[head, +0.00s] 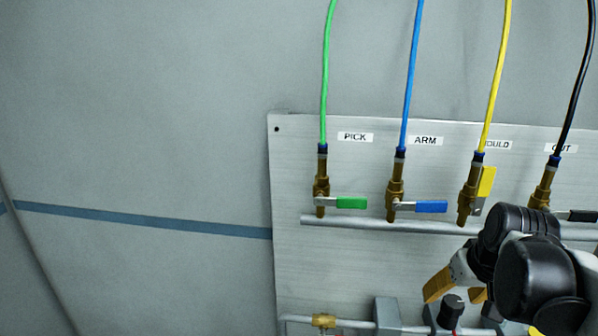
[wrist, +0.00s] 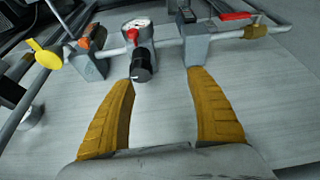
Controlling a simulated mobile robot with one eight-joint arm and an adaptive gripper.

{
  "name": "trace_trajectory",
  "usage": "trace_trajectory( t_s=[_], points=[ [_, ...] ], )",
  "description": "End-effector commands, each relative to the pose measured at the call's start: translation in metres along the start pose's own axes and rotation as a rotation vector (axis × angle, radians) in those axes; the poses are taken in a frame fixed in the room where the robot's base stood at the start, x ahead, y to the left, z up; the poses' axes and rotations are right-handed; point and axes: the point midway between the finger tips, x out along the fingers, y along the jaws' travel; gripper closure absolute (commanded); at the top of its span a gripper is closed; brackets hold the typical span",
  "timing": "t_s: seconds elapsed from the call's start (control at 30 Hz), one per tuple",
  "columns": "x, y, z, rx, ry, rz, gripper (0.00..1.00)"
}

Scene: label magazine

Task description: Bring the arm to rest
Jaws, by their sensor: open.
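My arm comes in from the lower right of the head view, and my gripper (head: 455,297) is in front of the lower part of a metal panel (head: 345,275). Its two orange-yellow fingers point down and left. In the wrist view my gripper (wrist: 162,78) is open, with its fingers well apart and nothing between them but bare panel and the lower end of a black knob (wrist: 144,66). I cannot tell whether a fingertip touches the pipework behind.
Valves with green (head: 351,203), blue (head: 431,207), yellow (head: 487,182) and black (head: 582,216) handles sit on a pipe. The yellow handle stands upright; the others lie sideways. Hoses rise above. Below are a gauge (wrist: 137,25) and a red lever (wrist: 235,16). The left wall area is clear.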

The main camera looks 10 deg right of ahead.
Motion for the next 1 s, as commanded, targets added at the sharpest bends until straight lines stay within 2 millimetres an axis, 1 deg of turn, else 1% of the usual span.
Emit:
trace_trajectory(
  t_s=[0.03,0.07,0.1,0.2,0.3,0.4,0.5,0.6,1.0],
  points=[
    [0.019,-0.023,0.021,-0.028,0.015,-0.009,0.34],
    [0.025,-0.035,0.03,-0.041,0.028,-0.013,0.34],
    [0.033,-0.052,0.043,-0.058,0.044,-0.021,0.34],
    [0.051,-0.089,0.076,-0.099,0.089,-0.042,0.34],
    [0.067,-0.118,0.108,-0.134,0.128,-0.067,0.34],
    [0.079,-0.138,0.131,-0.159,0.159,-0.09,0.34],
    [0.086,-0.149,0.146,-0.174,0.18,-0.106,0.34],
    [0.087,-0.154,0.152,-0.18,0.189,-0.114,0.34],
    [0.086,-0.155,0.152,-0.18,0.192,-0.115,0.34]
  ],
)
